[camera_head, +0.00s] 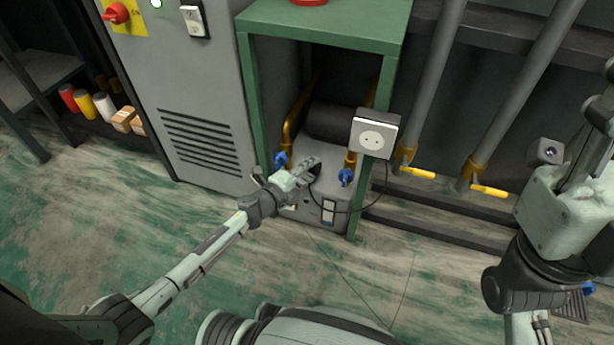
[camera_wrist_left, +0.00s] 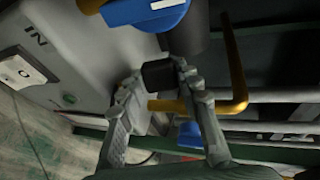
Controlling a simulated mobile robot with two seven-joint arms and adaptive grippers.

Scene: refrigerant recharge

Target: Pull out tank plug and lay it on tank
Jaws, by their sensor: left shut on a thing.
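The grey tank unit (camera_head: 333,188) stands on the lower level of the green frame, with blue-handled valves (camera_head: 346,176) on yellow pipes. My left gripper (camera_head: 308,168) is at the tank's front left, near its top. In the left wrist view, its two fingers (camera_wrist_left: 158,74) close on a small black block, which looks like the tank plug (camera_wrist_left: 158,76). Whether the plug is still seated is hidden. A black cable (camera_head: 352,211) loops from near my left gripper to the white socket box (camera_head: 374,138). My right gripper (camera_head: 602,112) is at the right edge, partly cut off.
A blue valve handle (camera_wrist_left: 146,12) and yellow pipe (camera_wrist_left: 236,75) lie close to my left fingers. The grey cabinet (camera_head: 190,85) stands to the left, pipes with yellow handles (camera_head: 417,173) to the right. The floor (camera_head: 140,205) in front is open.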

